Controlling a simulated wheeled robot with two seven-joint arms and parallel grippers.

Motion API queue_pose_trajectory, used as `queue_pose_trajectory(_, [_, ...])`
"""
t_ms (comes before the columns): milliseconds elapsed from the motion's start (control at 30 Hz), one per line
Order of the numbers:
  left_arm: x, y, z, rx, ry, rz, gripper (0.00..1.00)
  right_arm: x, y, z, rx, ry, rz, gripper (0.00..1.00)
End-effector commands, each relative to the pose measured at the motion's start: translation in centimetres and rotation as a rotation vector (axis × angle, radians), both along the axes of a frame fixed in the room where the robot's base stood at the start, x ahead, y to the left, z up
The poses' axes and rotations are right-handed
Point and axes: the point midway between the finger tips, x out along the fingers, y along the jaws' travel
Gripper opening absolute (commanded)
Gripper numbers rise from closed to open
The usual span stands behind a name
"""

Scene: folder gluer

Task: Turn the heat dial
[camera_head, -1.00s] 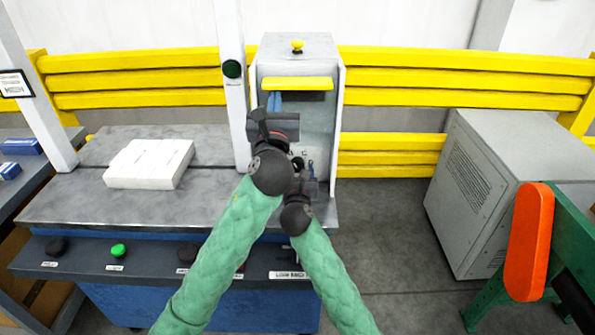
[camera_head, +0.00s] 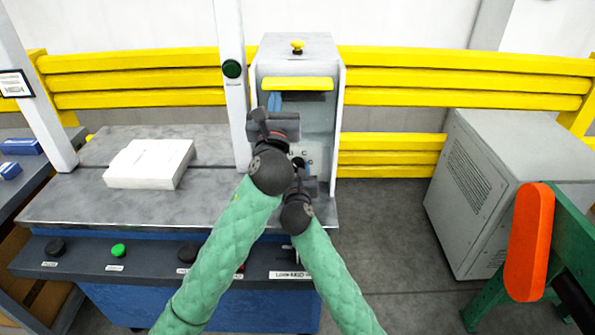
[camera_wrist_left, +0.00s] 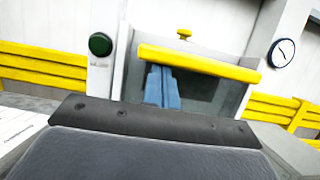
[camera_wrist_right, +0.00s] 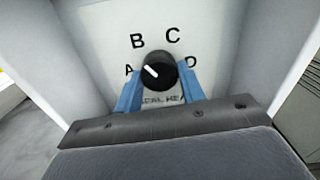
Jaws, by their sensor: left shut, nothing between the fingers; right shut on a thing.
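The heat dial (camera_wrist_right: 158,73) is a round black knob with a white pointer mark, on a pale panel lettered A, B, C and D. In the right wrist view its mark points up and left, toward the A and B side. My right gripper (camera_wrist_right: 160,85) is shut on the dial, one blue finger on each side. The letters below the dial are partly covered. My left gripper (camera_head: 274,101) is shut and empty, higher up in front of the machine's opening. Its blue fingers (camera_wrist_left: 163,86) lie together in the left wrist view, below the yellow bar.
The machine housing (camera_head: 298,48) has side walls around the panel and a yellow bar (camera_head: 297,84) above. A white stack (camera_head: 148,164) lies on the grey table (camera_head: 60,207). A grey cabinet (camera_head: 475,190) stands at right, with clear floor between.

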Motion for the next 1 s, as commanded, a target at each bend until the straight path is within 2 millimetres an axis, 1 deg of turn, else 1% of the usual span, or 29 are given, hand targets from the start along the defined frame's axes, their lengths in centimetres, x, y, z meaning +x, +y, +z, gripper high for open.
queue_pose_trajectory(267, [0.0,0.01,0.06,0.0,-0.001,0.0,0.0,0.0,-0.06,0.04,-0.218,-0.001,0.001,0.17])
queue_pose_trajectory(700, [-0.01,0.0,0.06,0.0,-0.001,0.0,0.0,0.01,-0.12,0.08,-0.63,-0.001,0.0,0.16])
queue_pose_trajectory(1000, [-0.01,0.0,0.06,0.0,-0.001,0.0,0.0,-0.02,-0.12,0.06,-0.843,0.0,0.001,0.16])
